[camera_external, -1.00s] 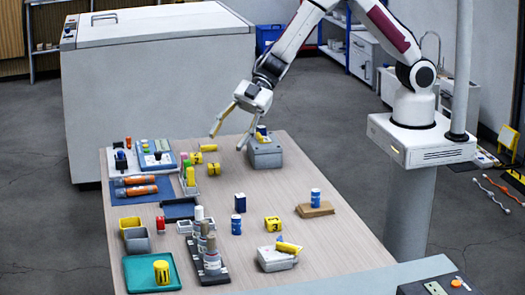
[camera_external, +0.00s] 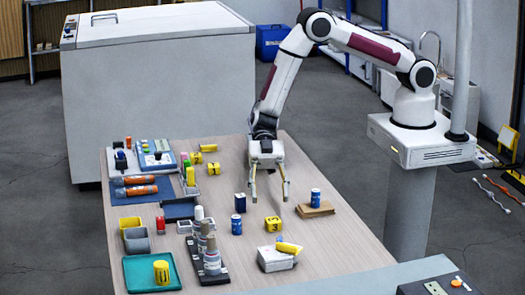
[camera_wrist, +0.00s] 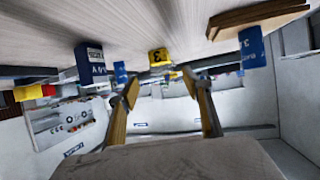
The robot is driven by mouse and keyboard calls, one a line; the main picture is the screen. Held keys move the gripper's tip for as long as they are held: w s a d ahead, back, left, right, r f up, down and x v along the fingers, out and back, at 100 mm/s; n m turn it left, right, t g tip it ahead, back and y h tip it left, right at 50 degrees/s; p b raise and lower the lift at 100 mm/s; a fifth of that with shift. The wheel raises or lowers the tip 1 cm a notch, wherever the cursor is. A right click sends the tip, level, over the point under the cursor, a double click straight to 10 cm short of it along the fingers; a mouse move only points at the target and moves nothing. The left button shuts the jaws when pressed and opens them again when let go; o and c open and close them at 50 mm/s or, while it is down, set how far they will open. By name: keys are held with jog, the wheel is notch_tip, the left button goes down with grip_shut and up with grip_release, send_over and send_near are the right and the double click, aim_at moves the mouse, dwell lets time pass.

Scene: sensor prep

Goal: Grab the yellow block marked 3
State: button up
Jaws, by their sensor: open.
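The yellow block marked 3 (camera_external: 273,224) sits on the table right of the middle, with its number facing the camera. It also shows in the wrist view (camera_wrist: 160,57), beyond and between my fingers. My gripper (camera_external: 270,198) is open and empty, pointing down above the table, a little behind the block. Its two yellowish fingers are spread wide in the wrist view (camera_wrist: 168,110). Nothing is between the fingertips.
A dark blue block (camera_external: 240,203) and a blue can (camera_external: 236,224) stand left of the block. Another blue can (camera_external: 315,197) stands on a brown wooden board (camera_external: 318,210) to the right. A grey box (camera_external: 275,260) with a yellow cylinder (camera_external: 289,248) on it is in front.

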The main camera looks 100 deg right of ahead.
aim_at(273, 219)
jog(key=shift+x, duration=1.3)
jog(key=shift+x, duration=2.6)
jog(key=shift+s, duration=0.15)
jog(key=c, duration=1.2)
